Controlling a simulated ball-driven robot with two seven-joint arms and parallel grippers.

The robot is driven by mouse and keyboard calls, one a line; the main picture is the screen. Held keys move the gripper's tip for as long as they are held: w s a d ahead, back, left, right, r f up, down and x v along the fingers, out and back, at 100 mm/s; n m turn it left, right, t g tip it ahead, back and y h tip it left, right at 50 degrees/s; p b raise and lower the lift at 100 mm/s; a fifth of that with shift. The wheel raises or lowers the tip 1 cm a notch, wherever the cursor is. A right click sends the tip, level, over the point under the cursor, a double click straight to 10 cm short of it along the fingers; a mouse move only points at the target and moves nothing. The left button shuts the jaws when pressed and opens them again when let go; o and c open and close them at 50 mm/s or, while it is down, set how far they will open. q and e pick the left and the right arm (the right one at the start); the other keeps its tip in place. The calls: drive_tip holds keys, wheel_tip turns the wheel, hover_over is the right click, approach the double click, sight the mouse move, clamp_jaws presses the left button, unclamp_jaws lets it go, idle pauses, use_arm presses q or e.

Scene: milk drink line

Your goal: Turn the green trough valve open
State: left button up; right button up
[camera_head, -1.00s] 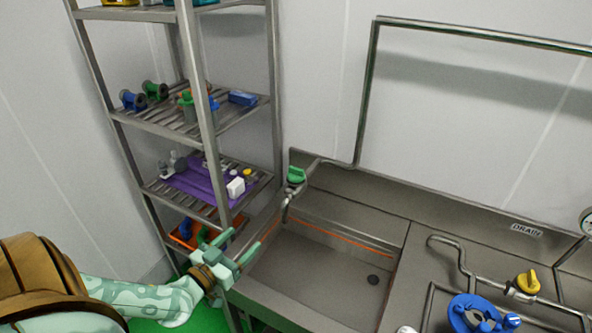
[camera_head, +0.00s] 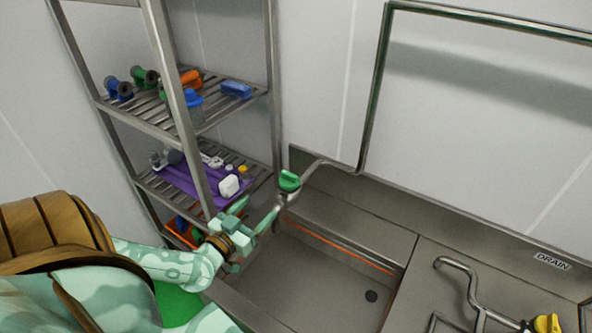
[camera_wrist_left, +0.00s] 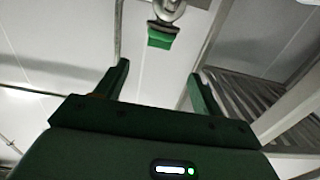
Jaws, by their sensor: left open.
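The green trough valve (camera_head: 289,181) sits on a steel pipe above the back left corner of the sink trough (camera_head: 300,275). In the left wrist view the green valve handle (camera_wrist_left: 161,38) shows ahead of the fingers, near the top edge. My left gripper (camera_head: 256,214) is just left of and a little below the valve in the head view. It is open with nothing between its fingers, which show in the left wrist view (camera_wrist_left: 157,85). The handle is apart from the fingers in that view. My right gripper is not in view.
A steel rack (camera_head: 182,85) with fittings, a blue block (camera_head: 236,90) and a purple mat (camera_head: 186,186) stands close on the left. A yellow valve (camera_head: 545,325) and bent pipe (camera_head: 462,275) are at right. The trough interior is empty.

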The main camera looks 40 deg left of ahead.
sight(288, 177)
use_arm(q)
drive_tip(key=w, duration=0.5)
drive_tip(key=w+a+b, duration=0.1)
drive_tip(key=w, duration=0.4)
drive_tip(key=w+b, duration=0.1)
drive_tip(key=w, duration=0.4)
drive_tip(key=shift+w+a, duration=0.15)
drive_tip(key=shift+a, duration=0.2)
drive_tip(key=shift+r, duration=0.1)
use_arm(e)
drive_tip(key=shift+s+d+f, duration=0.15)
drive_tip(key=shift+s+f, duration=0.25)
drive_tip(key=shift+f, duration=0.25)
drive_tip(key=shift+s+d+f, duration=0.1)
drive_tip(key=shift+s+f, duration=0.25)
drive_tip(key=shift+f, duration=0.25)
use_arm(q)
drive_tip(key=c, duration=1)
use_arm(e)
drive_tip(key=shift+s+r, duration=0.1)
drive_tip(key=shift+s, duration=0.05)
